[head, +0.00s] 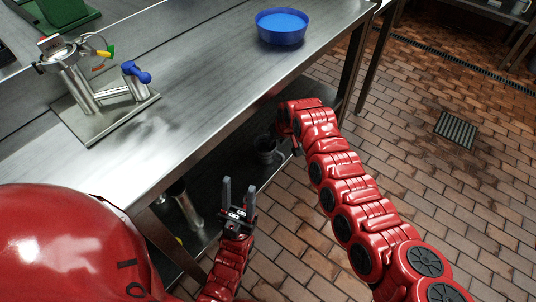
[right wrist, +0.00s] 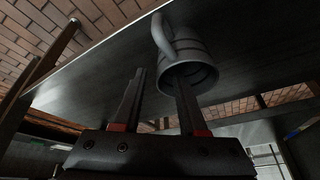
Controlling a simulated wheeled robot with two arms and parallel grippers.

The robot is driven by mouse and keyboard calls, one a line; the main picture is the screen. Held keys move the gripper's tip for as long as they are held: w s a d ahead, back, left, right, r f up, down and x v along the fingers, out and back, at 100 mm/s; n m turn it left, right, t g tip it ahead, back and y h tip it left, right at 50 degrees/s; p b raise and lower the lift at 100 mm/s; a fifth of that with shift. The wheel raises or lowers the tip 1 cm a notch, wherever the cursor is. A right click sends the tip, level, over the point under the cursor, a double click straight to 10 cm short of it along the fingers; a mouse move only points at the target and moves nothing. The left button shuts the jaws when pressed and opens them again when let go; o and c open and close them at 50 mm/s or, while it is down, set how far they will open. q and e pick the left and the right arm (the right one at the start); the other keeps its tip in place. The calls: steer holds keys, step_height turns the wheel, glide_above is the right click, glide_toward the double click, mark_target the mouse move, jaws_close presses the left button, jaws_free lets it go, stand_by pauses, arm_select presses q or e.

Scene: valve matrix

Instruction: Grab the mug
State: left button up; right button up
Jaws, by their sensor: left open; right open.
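The mug (head: 265,146) is dark grey and stands on the lower shelf under the steel counter in the head view. In the right wrist view the mug (right wrist: 190,50) is large and close, its handle on the left side and its open mouth toward the camera. My right gripper (right wrist: 160,74) is open at the mug. One finger overlaps the mug's mouth and the other is beside it on the handle side; I cannot tell whether the first is inside the mug. In the head view my right arm mostly hides this gripper. My left gripper (head: 238,193) is open and empty in front of the shelf.
The steel counter (head: 200,90) overhangs the shelf (right wrist: 100,75). On the counter are a blue bowl (head: 282,27) and a metal fixture with a blue-handled valve (head: 136,72). A table leg (head: 350,65) stands beyond my right arm. The tiled floor (head: 430,170) to the right is open.

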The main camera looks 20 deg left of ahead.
steer(key=shift+b+x, duration=0.35)
steer(key=shift+x, duration=0.7)
steer(key=shift+f, duration=0.15)
jaws_close()
